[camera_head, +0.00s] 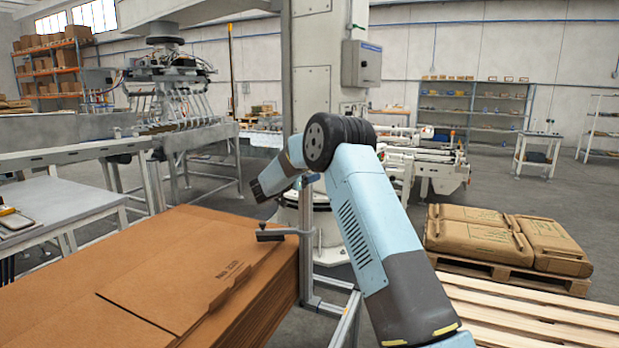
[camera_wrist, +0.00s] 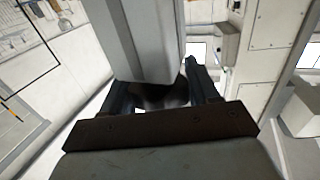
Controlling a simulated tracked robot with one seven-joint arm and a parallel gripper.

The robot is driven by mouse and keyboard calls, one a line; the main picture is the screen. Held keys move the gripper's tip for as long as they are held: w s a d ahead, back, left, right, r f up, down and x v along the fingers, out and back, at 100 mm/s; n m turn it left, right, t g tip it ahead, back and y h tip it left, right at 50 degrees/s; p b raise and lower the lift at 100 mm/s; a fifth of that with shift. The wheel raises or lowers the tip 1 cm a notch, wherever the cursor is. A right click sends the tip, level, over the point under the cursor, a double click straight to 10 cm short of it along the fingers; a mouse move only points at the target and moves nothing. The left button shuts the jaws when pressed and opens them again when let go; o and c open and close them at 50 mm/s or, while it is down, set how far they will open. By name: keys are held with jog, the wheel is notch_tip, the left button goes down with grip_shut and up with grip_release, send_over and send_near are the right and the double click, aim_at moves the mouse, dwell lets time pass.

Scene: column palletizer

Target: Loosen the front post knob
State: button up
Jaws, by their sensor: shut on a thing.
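A grey metal post (camera_head: 307,250) stands at the front right corner of the cardboard stack, with a dark bracket (camera_head: 270,235) reaching left over the stack. In the wrist view, my gripper (camera_wrist: 165,88) has its two dark fingers on either side of a dark rounded thing (camera_wrist: 168,97), which looks like the knob, at the end of a thick grey bar (camera_wrist: 137,45). My gripper is shut on it. In the head view, my arm bends down towards the post top, and the fingers and knob cannot be made out there.
The cardboard stack (camera_head: 100,270) fills the lower left. Pallets with brown sacks (camera_head: 480,235) and bare slats (camera_head: 540,315) lie at right. A tall grey column with a control box (camera_head: 361,64) stands behind my arm. A table (camera_head: 60,205) is at far left.

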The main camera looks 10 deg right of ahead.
jog(key=shift+c, duration=1.4)
jog(key=shift+d, duration=0.25)
jog(key=shift+c, duration=0.2)
jog(key=shift+a, duration=0.1)
